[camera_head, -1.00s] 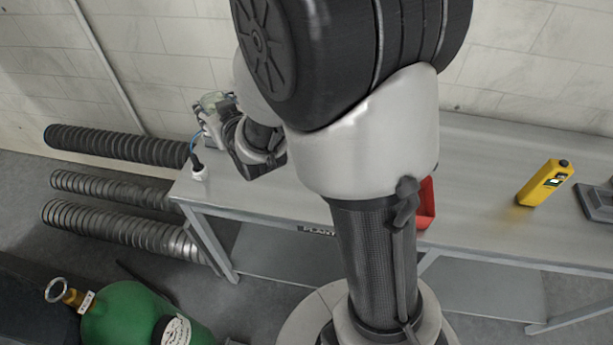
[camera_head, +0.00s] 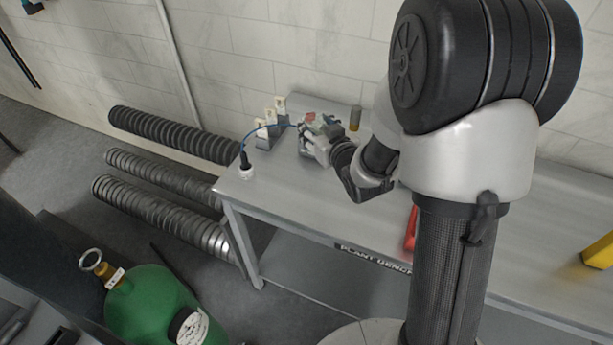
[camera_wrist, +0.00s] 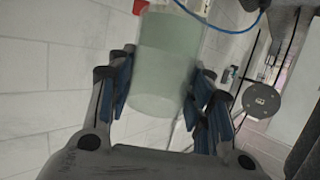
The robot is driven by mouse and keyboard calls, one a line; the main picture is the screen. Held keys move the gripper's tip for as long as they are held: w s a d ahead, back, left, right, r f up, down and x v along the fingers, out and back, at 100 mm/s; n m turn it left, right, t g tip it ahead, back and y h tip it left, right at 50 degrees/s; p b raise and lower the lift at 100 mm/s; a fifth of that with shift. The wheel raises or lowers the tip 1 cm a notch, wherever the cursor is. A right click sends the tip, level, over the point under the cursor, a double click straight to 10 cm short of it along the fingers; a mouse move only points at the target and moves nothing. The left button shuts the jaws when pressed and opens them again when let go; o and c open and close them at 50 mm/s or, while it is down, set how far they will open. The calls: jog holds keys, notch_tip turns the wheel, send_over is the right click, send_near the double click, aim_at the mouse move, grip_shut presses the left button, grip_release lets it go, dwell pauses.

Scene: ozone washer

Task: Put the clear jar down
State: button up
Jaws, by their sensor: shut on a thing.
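The clear jar (camera_wrist: 163,62), pale and greenish, stands between the two blue-padded fingers of my gripper (camera_wrist: 165,88) in the wrist view. The fingers are shut on its sides, and it looks tilted in that view. In the head view my gripper (camera_head: 316,142) is over the left, far part of the grey bench (camera_head: 285,205). The jar is small and partly hidden there. I cannot tell whether its base touches the bench top.
A black probe (camera_head: 245,162) with a blue cable stands at the bench's left edge. Pale-topped blocks (camera_head: 268,128) and an amber vial (camera_head: 355,118) are near my gripper. A red object (camera_head: 411,228) and yellow device (camera_head: 598,252) lie right. The bench's front left is clear.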

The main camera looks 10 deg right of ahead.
jog(key=shift+r+p, duration=0.3)
jog(key=shift+r, duration=0.25)
jog(key=b, duration=0.5)
send_over(315, 193)
notch_tip(315, 193, down, 20)
jog(key=shift+w+f, duration=0.1)
jog(key=shift+f, duration=0.1)
jog(key=o, duration=1.2)
jog(key=shift+o, duration=0.2)
